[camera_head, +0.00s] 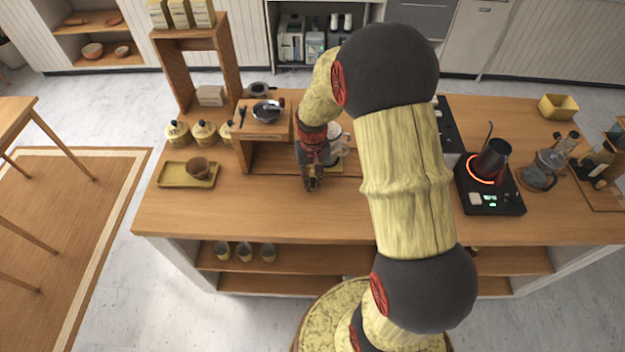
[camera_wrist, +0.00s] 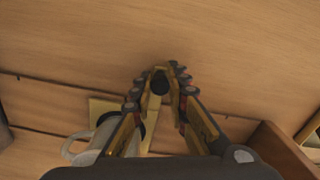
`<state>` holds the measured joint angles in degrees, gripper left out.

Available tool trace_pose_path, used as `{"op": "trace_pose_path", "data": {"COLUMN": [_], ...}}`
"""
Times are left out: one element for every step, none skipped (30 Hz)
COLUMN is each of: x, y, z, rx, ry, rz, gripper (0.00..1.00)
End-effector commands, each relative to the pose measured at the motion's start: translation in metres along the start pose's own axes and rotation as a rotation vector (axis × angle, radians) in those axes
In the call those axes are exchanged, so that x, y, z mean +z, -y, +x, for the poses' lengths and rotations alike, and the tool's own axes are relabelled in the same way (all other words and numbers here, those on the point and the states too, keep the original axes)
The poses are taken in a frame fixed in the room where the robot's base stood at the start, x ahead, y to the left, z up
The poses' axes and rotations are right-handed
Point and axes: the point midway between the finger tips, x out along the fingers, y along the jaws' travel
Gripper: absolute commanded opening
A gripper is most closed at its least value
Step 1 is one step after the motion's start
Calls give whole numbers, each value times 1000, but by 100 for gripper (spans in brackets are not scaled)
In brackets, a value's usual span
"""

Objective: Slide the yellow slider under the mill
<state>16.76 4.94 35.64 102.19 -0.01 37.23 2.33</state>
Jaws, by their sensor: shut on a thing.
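The yellow slider (camera_head: 336,170) is a flat plate on the wooden counter, partly hidden by my gripper; it also shows in the wrist view (camera_wrist: 97,106). A white mug (camera_head: 343,141) stands at the slider and shows beside my fingers in the wrist view (camera_wrist: 95,138). My gripper (camera_head: 312,185) points down to the counter at the slider's front left. In the wrist view, its fingers (camera_wrist: 160,72) are closed around a small dark knob (camera_wrist: 160,83), apparently the slider's. The mill, seemingly the dark bowl with a handle (camera_head: 266,111), sits on a wooden stand left of my gripper.
The wooden stand (camera_head: 244,151) has open space beneath it. A yellow tray (camera_head: 173,181) with a brown cup lies farther left. A hot plate (camera_head: 487,204) with a dark pot is at right. The front counter is clear.

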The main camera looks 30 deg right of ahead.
Motion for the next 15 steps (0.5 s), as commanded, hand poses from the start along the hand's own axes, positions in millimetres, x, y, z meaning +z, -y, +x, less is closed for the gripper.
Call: {"op": "trace_pose_path", "data": {"x": [0,0,0,0,0,0,0,0,-1,-2,-3,-4,-6,-8,-9], "y": [0,0,0,0,0,0,0,1,3,6,9,15,19,24,32], "z": [0,0,0,0,0,0,0,0,0,0,0,-1,-1,-1,-1], "rx": [0,0,0,0,0,0,0,0,0,0,0,0,0,0,0], "ry": [0,0,0,0,0,0,0,0,0,0,0,0,-1,-1,-1], "rz": [0,0,0,0,0,0,0,0,-1,-2,-3,-4,-4,-5,-5], "gripper": [0,0,0,0,0,0,0,0,0,0,0,0,0,0,0]}}
